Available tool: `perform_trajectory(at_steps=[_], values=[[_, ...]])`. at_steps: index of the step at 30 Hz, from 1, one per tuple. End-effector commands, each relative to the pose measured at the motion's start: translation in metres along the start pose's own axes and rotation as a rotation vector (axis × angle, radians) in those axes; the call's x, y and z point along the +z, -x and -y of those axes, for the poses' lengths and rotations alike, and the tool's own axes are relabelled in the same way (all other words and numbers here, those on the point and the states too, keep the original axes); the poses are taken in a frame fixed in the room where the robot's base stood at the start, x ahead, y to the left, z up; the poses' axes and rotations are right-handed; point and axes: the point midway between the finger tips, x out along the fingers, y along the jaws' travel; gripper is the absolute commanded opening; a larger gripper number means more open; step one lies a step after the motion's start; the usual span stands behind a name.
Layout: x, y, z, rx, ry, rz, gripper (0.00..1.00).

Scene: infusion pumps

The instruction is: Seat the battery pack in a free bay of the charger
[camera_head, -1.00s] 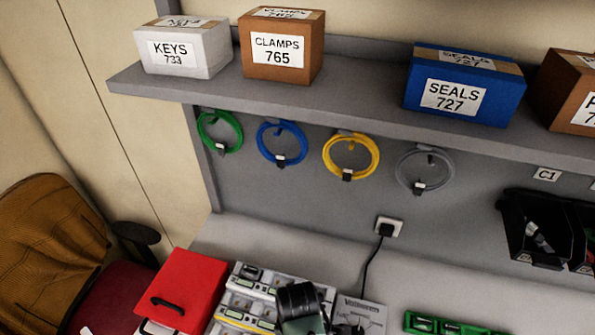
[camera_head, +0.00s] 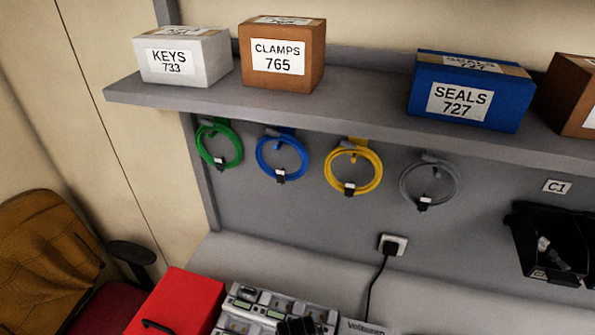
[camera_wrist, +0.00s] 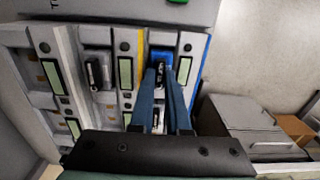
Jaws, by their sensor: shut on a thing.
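The charger (camera_wrist: 75,50) is a pale grey unit with several bays, small green displays and yellow and blue stripes. In the head view its top (camera_head: 243,318) shows at the bottom edge. In the wrist view, my gripper (camera_wrist: 161,78) has its two blue fingers closed on a dark grip at the bay by the blue stripe. This held battery pack (camera_wrist: 162,58) shows blue and black around the fingertips; its lower part is hidden, so I cannot tell how deep it sits. Another black-gripped pack (camera_wrist: 95,72) sits in a bay to the left.
A red box (camera_head: 180,302) stands left of the charger. Grey drawers or boxes (camera_wrist: 235,125) lie to the right in the wrist view. A socket with a black cable (camera_head: 391,244), hanging coils and a shelf of boxes are behind.

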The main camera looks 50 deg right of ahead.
Motion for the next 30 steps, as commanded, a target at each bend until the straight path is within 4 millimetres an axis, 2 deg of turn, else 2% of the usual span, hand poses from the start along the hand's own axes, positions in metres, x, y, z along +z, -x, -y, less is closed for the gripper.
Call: perform_trajectory(at_steps=[24,25,30], values=[[-0.0002,-0.0058,-0.0003,0.001,0.0,-0.001,0.0],[-0.0003,-0.0055,-0.0003,0.001,0.0,-0.001,0.2],[-0.0002,-0.0055,-0.0004,0.001,0.0,-0.001,0.49]])
